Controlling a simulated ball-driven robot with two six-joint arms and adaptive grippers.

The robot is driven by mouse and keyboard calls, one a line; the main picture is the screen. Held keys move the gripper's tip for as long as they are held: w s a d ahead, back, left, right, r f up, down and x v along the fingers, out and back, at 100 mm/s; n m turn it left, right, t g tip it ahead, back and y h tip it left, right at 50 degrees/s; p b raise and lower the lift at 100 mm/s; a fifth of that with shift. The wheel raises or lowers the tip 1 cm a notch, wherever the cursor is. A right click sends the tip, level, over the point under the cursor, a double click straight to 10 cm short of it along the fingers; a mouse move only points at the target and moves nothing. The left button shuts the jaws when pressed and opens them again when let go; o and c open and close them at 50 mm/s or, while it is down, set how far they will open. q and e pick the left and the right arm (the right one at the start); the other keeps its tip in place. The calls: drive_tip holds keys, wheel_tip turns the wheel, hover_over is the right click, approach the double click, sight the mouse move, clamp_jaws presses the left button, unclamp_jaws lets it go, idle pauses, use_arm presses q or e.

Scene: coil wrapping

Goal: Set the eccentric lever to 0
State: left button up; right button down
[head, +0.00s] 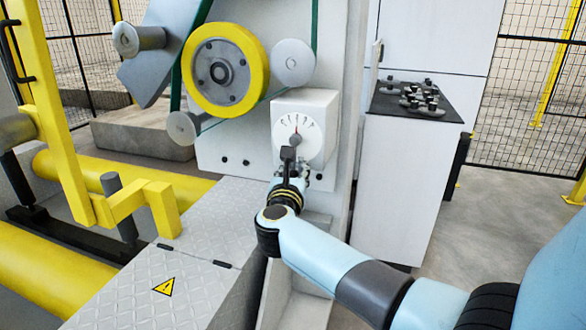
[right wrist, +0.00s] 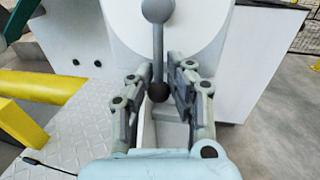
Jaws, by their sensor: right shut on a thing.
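The eccentric lever (head: 288,154) is a dark handle on a white round dial (head: 314,147), on the front of a white box. The dial has marks along its top and a small red pointer; its figures are too small to read. The lever hangs down from the grey hub. In the right wrist view the lever (right wrist: 158,50) is a grey rod, nearly upright, with a dark ball knob at its lower end. My right gripper (right wrist: 160,76) is shut on the lever near this knob, one finger on each side. The right gripper (head: 288,178) also shows in the head view, below the dial. My left gripper is out of view.
A yellow-rimmed wheel (head: 226,70) and grey rollers sit above and left of the dial. A tread-plate cover (head: 170,270) and yellow bars (head: 115,200) lie at left. A white cabinet (head: 400,190) with a dark control panel (head: 415,101) stands at right.

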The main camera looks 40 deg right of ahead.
drive_tip(key=s+n+p, duration=0.1)
drive_tip(key=n+p, duration=0.1)
drive_tip(key=s+d+r+n+p, duration=0.1)
drive_tip(key=p, duration=0.2)
drive_tip(key=s+n+g+p, duration=0.1)
drive_tip(key=n+p, duration=0.1)
drive_tip(key=p, duration=0.1)
drive_tip(key=shift+d+r+n+y, duration=0.2)
drive_tip(key=shift+n+y, duration=0.1)
drive_tip(key=shift+s+d+r+n+g+p, duration=0.1)
drive_tip(key=shift+s+n+g+p, duration=0.15)
drive_tip(key=shift+n+p, duration=0.45)
drive_tip(key=shift+s+d+r+n+g+p, duration=0.1)
drive_tip(key=shift+s+n+g+p, duration=0.25)
drive_tip(key=shift+p, duration=0.65)
drive_tip(key=shift+w+f, duration=0.1)
drive_tip(key=shift+w, duration=0.05)
drive_tip(key=c, duration=1.5)
unclamp_jaws()
drive_tip(key=o, duration=0.4)
drive_tip(key=v, duration=1.2)
